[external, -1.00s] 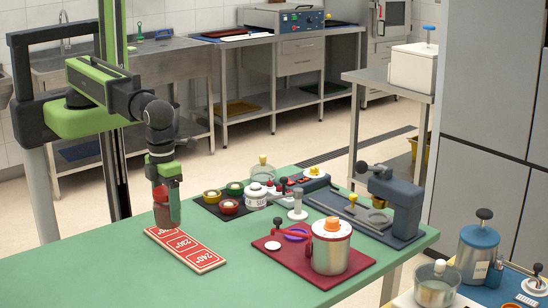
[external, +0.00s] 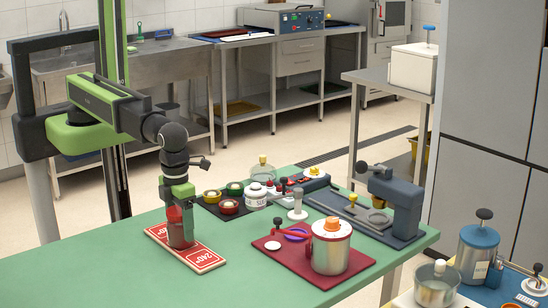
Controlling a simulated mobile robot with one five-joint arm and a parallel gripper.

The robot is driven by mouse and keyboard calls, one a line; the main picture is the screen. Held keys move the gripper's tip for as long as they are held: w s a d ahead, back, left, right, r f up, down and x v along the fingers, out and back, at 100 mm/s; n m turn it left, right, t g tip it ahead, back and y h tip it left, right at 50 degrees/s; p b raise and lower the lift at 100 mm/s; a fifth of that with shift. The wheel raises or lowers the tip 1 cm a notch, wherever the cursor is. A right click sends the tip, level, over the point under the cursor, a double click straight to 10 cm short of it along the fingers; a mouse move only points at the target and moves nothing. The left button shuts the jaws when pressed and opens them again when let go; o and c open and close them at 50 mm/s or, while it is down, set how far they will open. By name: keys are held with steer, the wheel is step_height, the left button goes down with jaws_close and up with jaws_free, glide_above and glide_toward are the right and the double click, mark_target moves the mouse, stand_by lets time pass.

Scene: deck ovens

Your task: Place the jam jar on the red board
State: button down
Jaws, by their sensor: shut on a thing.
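The jam jar (external: 179,234) is a small dark red, see-through jar, upright under my gripper (external: 178,207). My gripper is shut on the jar from above, with its fingers partly hiding the jar's upper part. The red board (external: 210,261) is a long flat strip with a pale edge and white-outlined panels marked with temperatures, lying on the green table. The jar is over the middle of this board and covers its middle panel. Its base looks at or very close to the board surface; I cannot tell whether it touches.
A dark red mat (external: 348,268) to the right carries a steel pot (external: 330,252) with an orange knob. Small colored pots (external: 229,207) and a white jar (external: 256,197) stand behind. A dark press (external: 395,205) is at the table's right. The green table's front left (external: 110,275) is clear.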

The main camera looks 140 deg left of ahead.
steer(key=shift+c, duration=1.2)
jaws_free()
step_height(320, 180, up, 12)
steer(key=p, duration=1.2)
steer(key=shift+r+p, duration=0.2)
steer(key=shift+p, duration=0.1)
steer(key=shift+s+f, duration=0.1)
steer(key=s+f+n+b, duration=0.3)
steer(key=s+n, duration=0.9)
steer(key=n, duration=0.6)
